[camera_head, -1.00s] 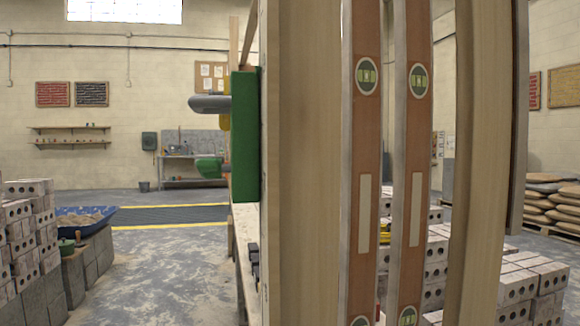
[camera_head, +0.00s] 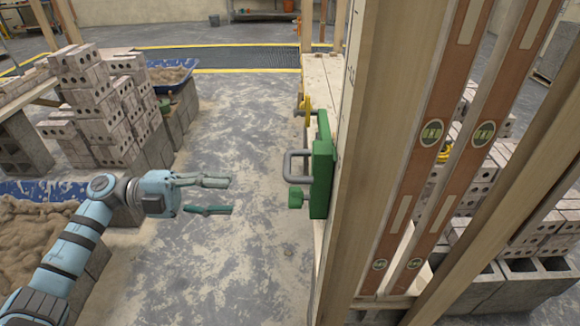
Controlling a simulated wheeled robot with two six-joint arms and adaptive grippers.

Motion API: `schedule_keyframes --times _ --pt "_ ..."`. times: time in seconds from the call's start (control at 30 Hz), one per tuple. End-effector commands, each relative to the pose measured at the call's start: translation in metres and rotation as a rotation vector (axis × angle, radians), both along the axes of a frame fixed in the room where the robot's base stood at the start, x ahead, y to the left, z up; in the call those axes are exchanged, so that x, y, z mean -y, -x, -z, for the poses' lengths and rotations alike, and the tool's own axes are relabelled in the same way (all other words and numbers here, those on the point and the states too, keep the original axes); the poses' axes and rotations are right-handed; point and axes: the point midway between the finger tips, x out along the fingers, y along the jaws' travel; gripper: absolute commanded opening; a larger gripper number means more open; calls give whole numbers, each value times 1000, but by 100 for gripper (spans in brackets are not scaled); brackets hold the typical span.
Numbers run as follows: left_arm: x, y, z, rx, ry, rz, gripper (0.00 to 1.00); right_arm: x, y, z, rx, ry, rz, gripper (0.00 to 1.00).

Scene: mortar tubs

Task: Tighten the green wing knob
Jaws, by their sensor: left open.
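The green wing knob (camera_head: 295,198) sticks out to the left from a green block (camera_head: 321,172) on the side of a wooden post. A grey U-shaped handle (camera_head: 288,164) sits just above the knob on the same block. My left gripper (camera_head: 231,196) is open and empty. Its two fingers point right toward the knob, with a clear gap between the fingertips and the knob. My right gripper is out of the frame.
Wooden posts and two spirit levels (camera_head: 431,132) fill the right side. Stacked bricks (camera_head: 105,105) and a blue tub of sand (camera_head: 30,250) stand left. A yellow part (camera_head: 304,105) is behind the green block. The floor between is clear.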

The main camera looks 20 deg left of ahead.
Motion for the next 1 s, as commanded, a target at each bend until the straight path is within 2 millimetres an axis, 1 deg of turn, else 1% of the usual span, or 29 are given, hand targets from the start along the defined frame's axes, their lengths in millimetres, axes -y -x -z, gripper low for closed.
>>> schedule_keyframes --times 0.17,0.3,0.4,0.5,0.63,0.9,0.97,1.0 --pt "40 -9 0 3 10 3 41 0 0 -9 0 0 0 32" --pt "82 -20 -2 5 12 2 41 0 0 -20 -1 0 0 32" --pt "106 -26 -1 5 11 2 41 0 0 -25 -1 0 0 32" --pt "122 -30 1 4 10 1 41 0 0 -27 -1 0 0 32" --pt "132 -33 2 3 8 0 41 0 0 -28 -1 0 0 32" --pt "133 -34 3 3 7 -1 41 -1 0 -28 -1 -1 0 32" --pt "133 -34 3 3 7 -1 32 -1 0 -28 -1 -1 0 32" --pt "133 -33 3 3 7 -1 25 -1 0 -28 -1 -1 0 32"
